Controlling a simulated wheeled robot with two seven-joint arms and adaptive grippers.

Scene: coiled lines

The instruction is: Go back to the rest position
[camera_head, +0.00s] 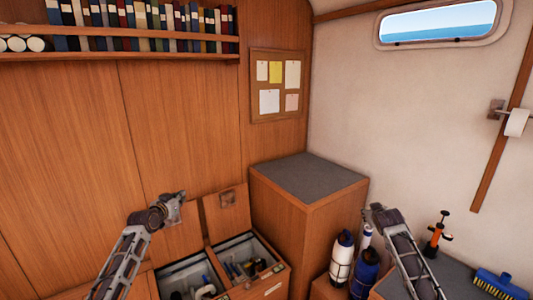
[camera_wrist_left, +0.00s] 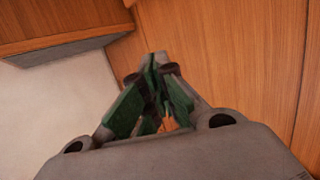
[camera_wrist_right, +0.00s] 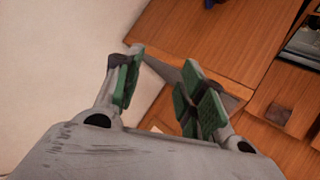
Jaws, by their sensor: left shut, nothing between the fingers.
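My left gripper (camera_head: 176,204) is raised at the lower left in the head view, before the wood panelling. In the left wrist view its green-padded fingers (camera_wrist_left: 156,62) meet at the tips with nothing between them. My right gripper (camera_head: 371,212) is at the lower right in the head view, above the bottles and mostly hidden by its own arm. In the right wrist view its green-padded fingers (camera_wrist_right: 165,80) are apart and nothing is held between them.
Two open lockers (camera_head: 240,240) with small items stand low in the middle. A grey-topped cabinet (camera_head: 305,180) is behind. White and blue bottles (camera_head: 342,256), an orange pump (camera_head: 435,238) and a blue brush (camera_head: 500,284) are at the right. A bookshelf (camera_head: 140,58) is high left.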

